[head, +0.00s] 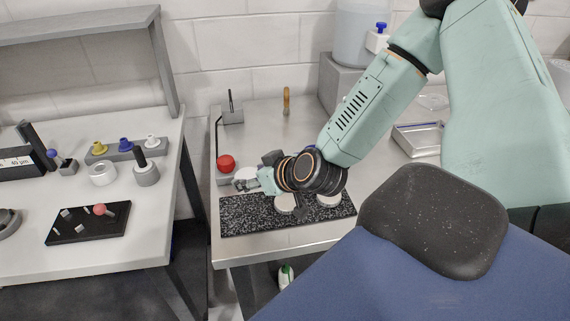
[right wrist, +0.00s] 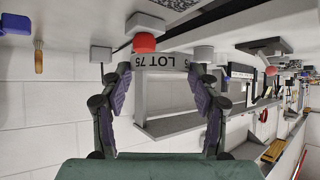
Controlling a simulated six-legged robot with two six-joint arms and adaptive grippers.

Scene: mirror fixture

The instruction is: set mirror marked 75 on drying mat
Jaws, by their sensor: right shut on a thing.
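My right gripper (head: 243,184) reaches in from the right, low over the metal bench. In the right wrist view its two fingers (right wrist: 161,75) are closed on the sides of a pale round mirror piece (right wrist: 160,61) labelled "LOT 75". In the head view the held mirror (head: 245,173) is partly covered by the fingers, at the back edge of the drying mat. The dark speckled drying mat (head: 238,219) lies along the bench front. Two pale round pieces (head: 285,203) (head: 329,199) show at the mat, partly behind my wrist; their marks are unreadable. My left gripper is out of view.
A red knob (head: 225,163) on a grey stand is close left of the held mirror. A small block with a rod (head: 232,108) and an amber-handled tool (head: 286,101) stand behind. A metal tray (head: 419,139) is right. A separate left table (head: 110,250) holds several fixtures.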

